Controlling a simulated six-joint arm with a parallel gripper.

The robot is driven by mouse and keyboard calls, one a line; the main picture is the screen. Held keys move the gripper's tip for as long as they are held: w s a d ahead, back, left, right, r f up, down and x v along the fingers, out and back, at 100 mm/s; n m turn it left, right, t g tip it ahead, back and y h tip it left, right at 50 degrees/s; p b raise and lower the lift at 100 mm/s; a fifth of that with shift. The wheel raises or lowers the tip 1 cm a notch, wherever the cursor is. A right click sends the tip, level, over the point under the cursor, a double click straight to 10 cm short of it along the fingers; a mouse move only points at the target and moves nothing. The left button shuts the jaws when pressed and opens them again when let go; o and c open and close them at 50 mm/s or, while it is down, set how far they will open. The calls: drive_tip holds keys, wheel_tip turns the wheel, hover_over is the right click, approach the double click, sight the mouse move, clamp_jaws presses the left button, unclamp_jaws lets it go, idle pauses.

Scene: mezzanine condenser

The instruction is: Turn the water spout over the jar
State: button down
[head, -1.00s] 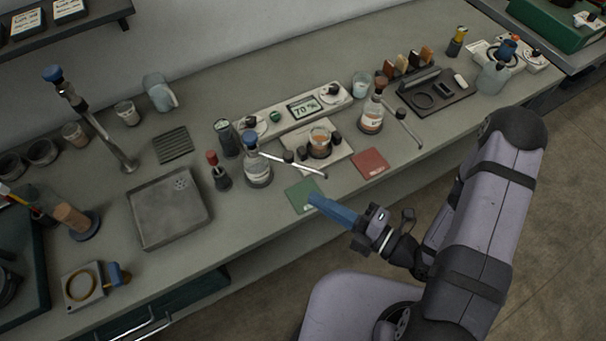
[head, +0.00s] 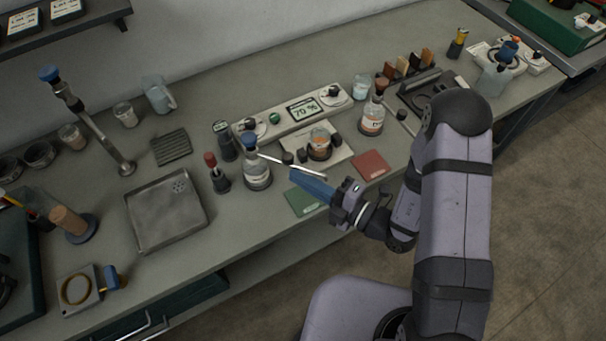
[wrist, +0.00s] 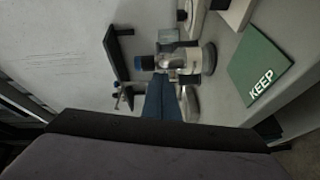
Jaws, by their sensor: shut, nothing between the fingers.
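The water bottle (head: 257,177) is clear with a blue cap and stands left of the jar. Its thin pale spout (head: 275,160) reaches right and toward the front, passing in front of the jar rather than over it. The jar (head: 319,142) holds orange-brown contents and stands on a white plate. My gripper (head: 294,174) is shut and empty, its blue fingers just on the front side of the spout; I cannot tell whether they touch it. In the wrist view, my blue fingers (wrist: 164,100) point at a clear bottle (wrist: 190,56) with a blue cap.
A green card (head: 305,202) lies below my fingers; in the wrist view it reads KEEP (wrist: 262,68). A red card (head: 370,165) lies to the right. Another bottle (head: 372,120) with a brown cap and a red-capped bottle (head: 217,178) stand nearby.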

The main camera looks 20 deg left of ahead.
drive_tip(key=shift+w, duration=0.3)
drive_tip(key=shift+w+d, duration=0.1)
drive_tip(key=shift+w, duration=0.05)
idle(0.3)
drive_tip(key=shift+w+n+g+y, duration=0.3)
drive_tip(key=shift+n+g, duration=0.4)
drive_tip(key=shift+g, duration=0.3)
drive_tip(key=shift+w, duration=0.1)
